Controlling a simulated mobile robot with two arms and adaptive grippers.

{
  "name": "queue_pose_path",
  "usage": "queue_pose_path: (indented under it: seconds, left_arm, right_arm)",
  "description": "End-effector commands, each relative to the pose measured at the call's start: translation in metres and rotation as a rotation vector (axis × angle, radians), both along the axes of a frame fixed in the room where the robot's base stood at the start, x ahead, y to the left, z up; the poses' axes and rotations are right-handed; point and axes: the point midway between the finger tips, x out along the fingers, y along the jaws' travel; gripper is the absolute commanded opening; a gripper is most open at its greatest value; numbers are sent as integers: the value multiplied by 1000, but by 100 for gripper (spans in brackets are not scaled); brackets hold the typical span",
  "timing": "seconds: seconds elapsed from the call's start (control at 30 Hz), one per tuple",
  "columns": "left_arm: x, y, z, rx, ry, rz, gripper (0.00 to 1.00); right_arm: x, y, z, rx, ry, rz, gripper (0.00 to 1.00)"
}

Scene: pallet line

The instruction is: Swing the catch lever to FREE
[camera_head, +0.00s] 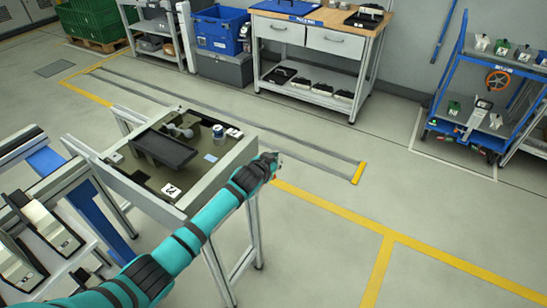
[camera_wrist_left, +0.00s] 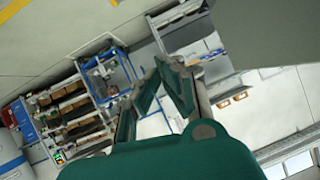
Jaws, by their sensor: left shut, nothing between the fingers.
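My left arm, teal with dark bands, comes in from the lower left in the head view. Its gripper (camera_head: 273,160) is just beyond the right corner of a grey-framed work stand (camera_head: 222,174). In the left wrist view the left gripper (camera_wrist_left: 163,72) is shut with nothing in it. I cannot make out the catch lever or a FREE mark in either view; the arm and gripper hide part of the stand's right side. My right gripper is not in view.
The stand holds a black tray (camera_head: 163,149), a small can (camera_head: 218,132) and white cards. A wooden-topped bench (camera_head: 318,14), a blue bin (camera_head: 217,30) and a blue trolley (camera_head: 487,66) stand behind. The floor right of the stand is open, with yellow lines (camera_head: 388,236).

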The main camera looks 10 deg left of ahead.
Motion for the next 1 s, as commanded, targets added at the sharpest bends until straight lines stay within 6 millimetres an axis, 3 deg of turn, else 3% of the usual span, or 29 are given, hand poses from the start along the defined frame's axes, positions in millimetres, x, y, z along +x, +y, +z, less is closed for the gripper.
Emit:
queue_pose_path:
  seconds: [0.23,0.77,0.87,0.97,1.0]
  left_arm:
    - [-10,1,11,1,0,0,0]
    - [-11,2,10,1,3,1,0]
    - [-17,5,-7,2,27,6,0]
    - [-35,14,-49,6,87,21,0]
    - [-47,19,-72,8,119,29,0]
  right_arm:
    - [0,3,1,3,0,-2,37]
    - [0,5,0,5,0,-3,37]
    - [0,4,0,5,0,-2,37]
    - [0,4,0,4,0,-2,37]
    - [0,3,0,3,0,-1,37]
